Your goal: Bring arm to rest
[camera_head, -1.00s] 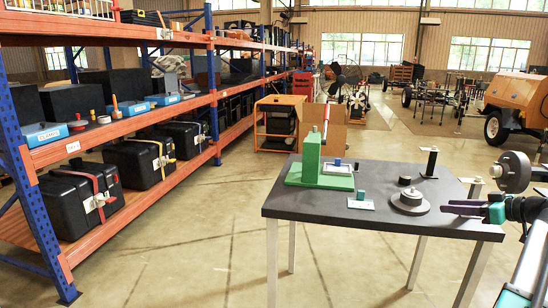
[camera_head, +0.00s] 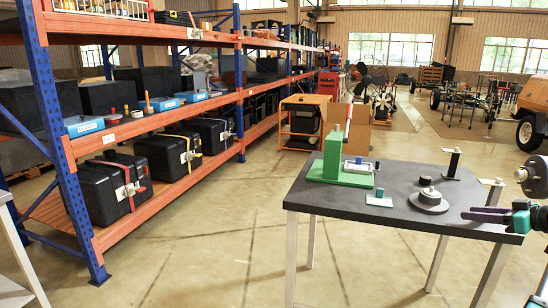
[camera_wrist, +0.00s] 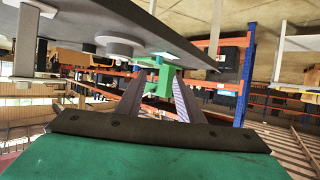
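My gripper (camera_head: 492,215) is at the right edge of the head view, by the right end of the dark table (camera_head: 330,204). Its purple fingers also show in the wrist view (camera_wrist: 158,97), spread apart with nothing held between them; beyond the gap are the table and a green stand. The gripper's body is partly cut off by the frame edge in the head view.
The table bears a green stand (camera_head: 332,155), a small plate with a teal block (camera_head: 379,198), a grey disc (camera_head: 428,204) and a dark post (camera_head: 453,163). Orange-and-blue shelving (camera_head: 155,122) with black cases stands left. Floor between is open.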

